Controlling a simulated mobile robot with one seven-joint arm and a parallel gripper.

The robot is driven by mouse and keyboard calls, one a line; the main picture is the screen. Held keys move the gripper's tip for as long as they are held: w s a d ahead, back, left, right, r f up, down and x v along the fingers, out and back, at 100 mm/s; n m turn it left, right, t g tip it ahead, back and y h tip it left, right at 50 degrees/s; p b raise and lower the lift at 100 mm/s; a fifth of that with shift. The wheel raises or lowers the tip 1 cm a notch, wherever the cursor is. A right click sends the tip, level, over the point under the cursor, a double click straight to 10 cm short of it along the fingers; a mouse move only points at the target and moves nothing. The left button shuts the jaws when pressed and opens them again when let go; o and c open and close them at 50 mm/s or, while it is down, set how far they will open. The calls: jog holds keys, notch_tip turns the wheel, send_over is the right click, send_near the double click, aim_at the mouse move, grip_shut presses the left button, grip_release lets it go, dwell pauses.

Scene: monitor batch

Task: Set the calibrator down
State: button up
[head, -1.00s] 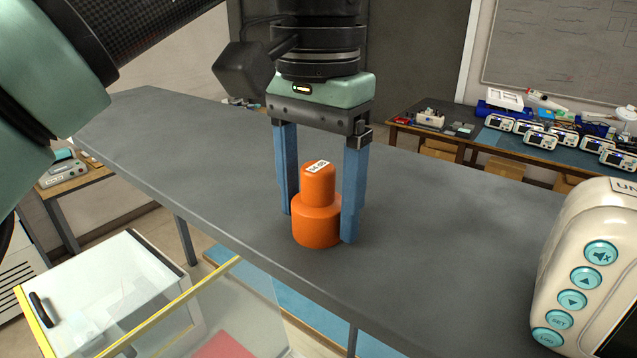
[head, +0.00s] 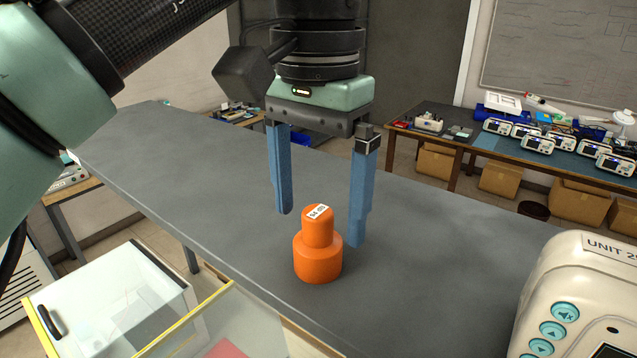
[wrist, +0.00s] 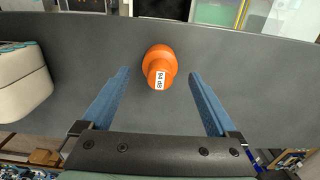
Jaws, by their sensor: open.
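The calibrator (head: 318,258) is an orange stepped cylinder with a white label on its top. It stands upright on the grey table (head: 430,270). In the wrist view the calibrator (wrist: 158,68) shows beyond the fingertips, its label reading "94 dB". My gripper (head: 318,228) is open and empty, with its two blue fingers pointing down. The fingers are apart from the calibrator, and their tips are above and behind it in the head view. In the wrist view the gripper (wrist: 160,85) has clear space on both sides of the calibrator.
A white monitor marked "UNIT" (head: 545,300) stands at the right end of the table. A clear box with a yellow edge (head: 130,320) is at the lower left. A back bench holds several small monitors (head: 540,140). The table around the calibrator is clear.

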notch_tip(320, 180, up, 3)
jog(key=shift+r, duration=0.15)
jog(key=w+d+t, duration=0.1)
jog(key=d, duration=0.2)
jog(key=w+d+f+m+t+h, duration=0.1)
jog(key=d, duration=0.1)
jog(key=w+d+m+h, duration=0.1)
jog(key=d, duration=0.2)
jog(key=shift+w+d+f+t, duration=0.2)
jog(key=shift+d+f+t, duration=0.1)
jog(key=shift+f+t, duration=0.1)
jog(key=w+d+r+m+t+h, duration=0.1)
jog(key=d+r+t+h, duration=0.2)
jog(key=d, duration=0.4)
jog(key=w+d+r+m+t+h, duration=0.1)
jog(key=d+r+m+t+h, duration=0.1)
jog(key=d+r+t+h, duration=0.3)
notch_tip(320, 180, up, 13)
jog(key=n+t+y, duration=0.4)
jog(key=n+t, duration=0.5)
jog(key=t, duration=0.5)
send_over(318, 212)
jog(key=s+d, duration=0.3)
jog(key=d, duration=0.3)
jog(key=s+a+n+t+y, duration=0.2)
jog(key=s+a+n+y, duration=0.1)
jog(key=a+y, duration=0.2)
jog(key=shift+s+a+t+y, duration=0.3)
jog(key=shift+s+a+y, duration=0.1)
jog(key=shift+y, duration=0.3)
